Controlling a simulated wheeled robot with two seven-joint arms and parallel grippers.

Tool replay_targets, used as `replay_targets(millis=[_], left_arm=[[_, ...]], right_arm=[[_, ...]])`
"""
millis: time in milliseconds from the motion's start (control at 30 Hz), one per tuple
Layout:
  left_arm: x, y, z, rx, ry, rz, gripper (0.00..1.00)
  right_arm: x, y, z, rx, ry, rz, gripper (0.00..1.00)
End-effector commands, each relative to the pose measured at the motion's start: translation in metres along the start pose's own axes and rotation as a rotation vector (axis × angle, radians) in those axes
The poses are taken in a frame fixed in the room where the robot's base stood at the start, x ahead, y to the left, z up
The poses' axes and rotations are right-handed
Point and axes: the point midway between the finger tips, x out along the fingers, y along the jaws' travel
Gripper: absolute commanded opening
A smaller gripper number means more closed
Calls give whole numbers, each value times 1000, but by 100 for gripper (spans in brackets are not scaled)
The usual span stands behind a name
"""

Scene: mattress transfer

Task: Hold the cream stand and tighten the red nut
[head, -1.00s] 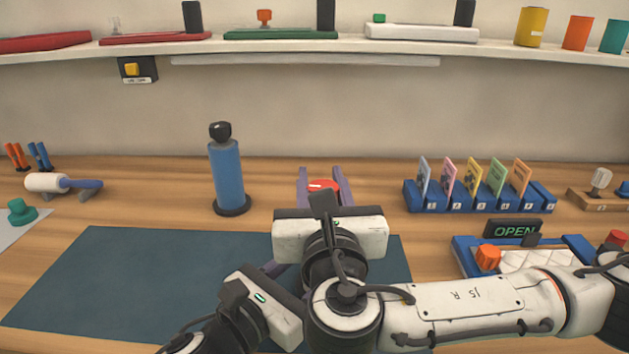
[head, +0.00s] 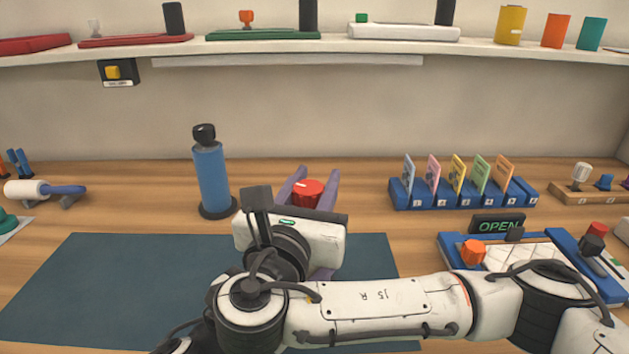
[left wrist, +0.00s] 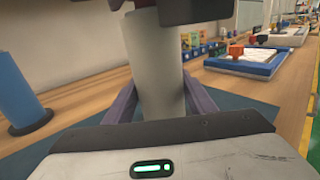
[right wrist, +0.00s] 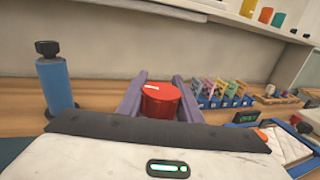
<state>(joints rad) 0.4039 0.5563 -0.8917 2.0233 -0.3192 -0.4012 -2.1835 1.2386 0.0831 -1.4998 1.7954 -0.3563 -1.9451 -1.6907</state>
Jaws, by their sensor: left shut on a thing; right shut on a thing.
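The red nut (head: 308,193) is a round knob with a white mark. It sits between the two purple fingers of my right gripper (head: 311,183), and shows between them in the right wrist view (right wrist: 160,100). The cream stand (left wrist: 156,65) is an upright pale cylinder in the left wrist view, between the fingers of my left gripper (left wrist: 156,95). Dark and reddish parts show at its top, cut off by the frame. In the head view my right wrist and arm hide the stand and most of my left gripper.
A blue bottle (head: 211,180) stands left of the nut. A dark blue mat (head: 130,290) covers the front table. A blue card rack (head: 463,200) and a blue tray (head: 450,243) stand at the right. A shelf (head: 290,50) runs above.

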Motion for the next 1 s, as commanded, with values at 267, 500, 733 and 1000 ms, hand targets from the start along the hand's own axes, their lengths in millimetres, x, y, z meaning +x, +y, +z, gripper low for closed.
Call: replay_targets(millis=[267, 500, 733, 1000], left_arm=[[0, -4, 4, 4, -10, -10, 0], [0, -2, 5, 2, -10, -6, 0], [0, -1, 5, 2, -10, -4, 0], [0, -1, 5, 2, -10, -4, 0]], right_arm=[[2, -1, 2, 1, -4, -4, 51], [1, -1, 1, 1, -2, -1, 51], [1, 0, 21, 5, -5, 0, 51], [1, 0, 73, 4, -5, -1, 51]])
